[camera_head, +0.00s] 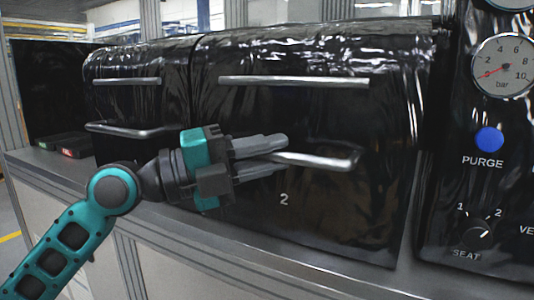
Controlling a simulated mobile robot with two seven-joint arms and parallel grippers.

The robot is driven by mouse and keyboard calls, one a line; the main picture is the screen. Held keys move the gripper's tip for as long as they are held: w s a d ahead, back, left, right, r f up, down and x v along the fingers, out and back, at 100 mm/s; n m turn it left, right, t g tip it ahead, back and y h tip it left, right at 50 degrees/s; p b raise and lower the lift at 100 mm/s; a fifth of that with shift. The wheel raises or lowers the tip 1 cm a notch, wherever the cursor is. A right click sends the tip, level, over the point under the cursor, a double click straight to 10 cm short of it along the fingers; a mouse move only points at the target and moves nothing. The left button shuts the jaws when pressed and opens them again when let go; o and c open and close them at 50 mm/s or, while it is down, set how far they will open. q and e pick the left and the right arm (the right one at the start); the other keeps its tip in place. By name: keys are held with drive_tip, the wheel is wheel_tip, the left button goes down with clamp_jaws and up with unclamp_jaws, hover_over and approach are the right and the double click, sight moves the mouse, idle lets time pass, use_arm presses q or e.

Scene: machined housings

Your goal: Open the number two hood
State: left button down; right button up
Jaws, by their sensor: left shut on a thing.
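The number two hood (330,200) is a glossy black box with a white "2" low on its front. It appears closed. A silver bar handle (325,161) stands out from its front. My left gripper (283,155) comes in from the left and is shut on the left part of this handle. The fingers hide the handle's left end. My right gripper is not in view.
A second black hood (120,105) with its own handle stands at the left. A thin silver bar (295,81) crosses hood two higher up. At the right, a panel carries a gauge (502,66), a blue PURGE button (489,139) and a SEAT knob (478,233).

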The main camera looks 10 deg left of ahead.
sight(273, 69)
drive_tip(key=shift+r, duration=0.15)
